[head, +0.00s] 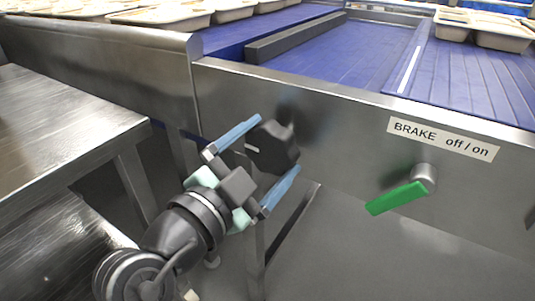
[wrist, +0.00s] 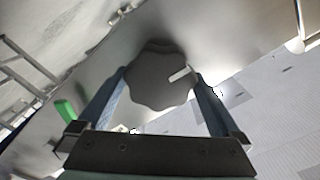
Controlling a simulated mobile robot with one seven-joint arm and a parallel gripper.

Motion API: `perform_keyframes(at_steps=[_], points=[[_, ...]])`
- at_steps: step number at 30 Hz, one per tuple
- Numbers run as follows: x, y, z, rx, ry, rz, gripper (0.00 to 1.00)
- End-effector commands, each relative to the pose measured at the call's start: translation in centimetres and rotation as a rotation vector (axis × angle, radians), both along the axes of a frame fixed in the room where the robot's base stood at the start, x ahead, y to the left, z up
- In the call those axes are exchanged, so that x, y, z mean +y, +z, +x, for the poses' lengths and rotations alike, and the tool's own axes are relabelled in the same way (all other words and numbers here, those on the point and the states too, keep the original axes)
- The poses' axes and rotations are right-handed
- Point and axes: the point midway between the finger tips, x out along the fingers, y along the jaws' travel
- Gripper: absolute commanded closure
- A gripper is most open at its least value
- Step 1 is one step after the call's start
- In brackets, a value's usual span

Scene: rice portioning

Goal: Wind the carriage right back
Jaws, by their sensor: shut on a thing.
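A dark lobed knob (head: 276,148) sits on the steel front panel, below the blue conveyor. It also shows in the wrist view (wrist: 155,82), with a white pointer mark (wrist: 180,74) towards the right finger. My gripper (head: 270,145) has its two blue fingers on opposite sides of the knob and is shut on it. Part of the knob's rim is hidden by the fingers. A dark bar (head: 295,36) lies on the blue belt (head: 340,60); I cannot tell whether it is the carriage.
A green brake lever (head: 396,198) slants down-left from its pivot, under a "BRAKE off/on" label (head: 442,139), right of my gripper. A steel table (head: 60,120) stands at the left. Beige trays (head: 185,18) sit at the back left, more (head: 500,35) at the back right.

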Motion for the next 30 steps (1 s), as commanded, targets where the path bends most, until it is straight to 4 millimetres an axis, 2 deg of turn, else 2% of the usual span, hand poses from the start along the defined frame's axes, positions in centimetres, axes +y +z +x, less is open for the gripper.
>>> perform_keyframes(at_steps=[1, 13, 23, 24, 30], points=[[0.12, -0.84, 0.10, -0.006, 0.003, 0.024, 0.49], [0.13, -0.64, 0.11, -0.116, 0.003, 0.173, 0.49], [0.16, -0.38, 0.12, -0.129, 0.004, 0.192, 0.49], [0.17, -0.38, 0.11, -0.129, 0.004, 0.192, 0.00], [0.31, -0.37, -0.03, -0.128, 0.005, 0.190, 0.00]])
